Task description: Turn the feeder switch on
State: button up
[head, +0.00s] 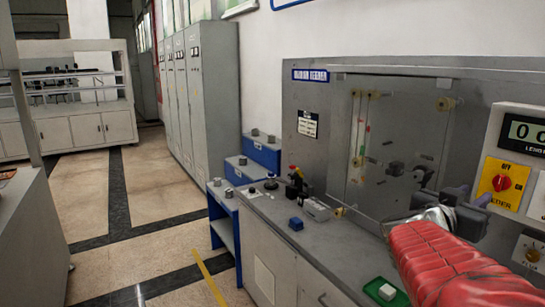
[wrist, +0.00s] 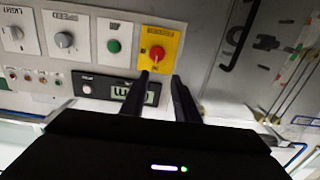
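The feeder switch (head: 501,183) is a red rotary knob on a yellow plate, on the upright panel at the right of the head view. In the wrist view the switch (wrist: 157,53) shows upside down, just beyond my fingertips. The small lettering and exact knob angle are hard to read. My gripper (head: 474,195) is left of the plate in the head view. In the wrist view my gripper (wrist: 162,76) has its two dark fingers apart with nothing between them. The fingertips point towards the knob; I cannot tell whether they touch it.
A digital display (head: 524,131) sits above the switch. Other panels carry a grey knob (wrist: 64,40) and a green button (wrist: 113,46). A clear-fronted cabinet (head: 395,140) stands behind my arm. A green tray (head: 386,291) and a blue block (head: 296,223) are on the bench.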

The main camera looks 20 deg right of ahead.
aim_at(500, 179)
jog(key=shift+s+r+m+g, duration=0.2)
jog(key=shift+m+g, duration=0.1)
jog(key=d, duration=0.4)
jog(key=w+d, duration=0.1)
jog(key=d, duration=0.4)
jog(key=w+d, duration=0.1)
jog(key=d, duration=0.3)
jog(key=shift+d, duration=0.35)
jog(key=shift+c, duration=0.3)
grip_shut()
